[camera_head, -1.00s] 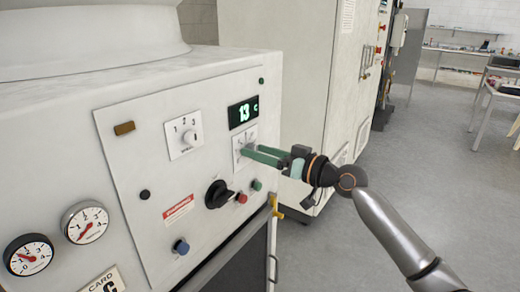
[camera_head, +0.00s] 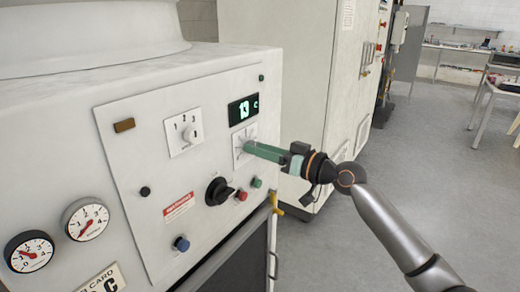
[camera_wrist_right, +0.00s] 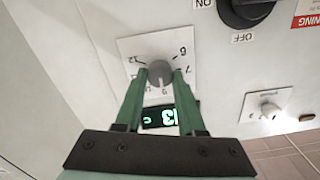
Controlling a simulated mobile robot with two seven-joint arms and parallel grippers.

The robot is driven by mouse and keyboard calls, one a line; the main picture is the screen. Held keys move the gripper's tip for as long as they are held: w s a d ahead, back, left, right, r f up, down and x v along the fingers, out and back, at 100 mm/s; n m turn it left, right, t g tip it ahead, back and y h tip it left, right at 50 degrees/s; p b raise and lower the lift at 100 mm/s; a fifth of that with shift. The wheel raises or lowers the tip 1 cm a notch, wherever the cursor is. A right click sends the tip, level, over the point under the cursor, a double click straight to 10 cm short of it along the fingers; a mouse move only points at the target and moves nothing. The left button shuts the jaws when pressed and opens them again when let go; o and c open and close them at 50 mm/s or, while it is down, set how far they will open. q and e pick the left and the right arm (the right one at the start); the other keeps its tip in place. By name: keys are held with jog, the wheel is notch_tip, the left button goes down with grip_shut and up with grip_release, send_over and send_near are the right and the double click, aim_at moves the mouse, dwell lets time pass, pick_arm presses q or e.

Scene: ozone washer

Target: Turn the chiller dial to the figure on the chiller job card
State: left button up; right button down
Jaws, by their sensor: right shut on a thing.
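The chiller dial is a grey round knob (camera_wrist_right: 160,74) on a white plate (camera_wrist_right: 124,48) with figures around it, among them 6, 7 and 12. In the head view the plate (camera_head: 238,156) sits under a display (camera_head: 243,110) reading 13 C. My right gripper (camera_head: 249,147) reaches the dial from the right and hides most of it. In the right wrist view its green fingers (camera_wrist_right: 160,80) are shut on opposite sides of the knob. My left gripper is not in view.
A second dial (camera_head: 188,132) marked 1, 2, 3 is left of the chiller dial. Below are a black ON/OFF switch (camera_head: 217,191) and red (camera_head: 241,195), green (camera_head: 256,183) and blue (camera_head: 181,244) buttons. Two gauges are at lower left. Open floor lies right.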

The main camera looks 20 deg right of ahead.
jog(key=shift+m, duration=0.4)
jog(key=shift+m+p, duration=2.25)
jog(key=shift+m, duration=1.25)
jog(key=c, duration=0.5)
grip_release()
jog(key=shift+d, duration=0.15)
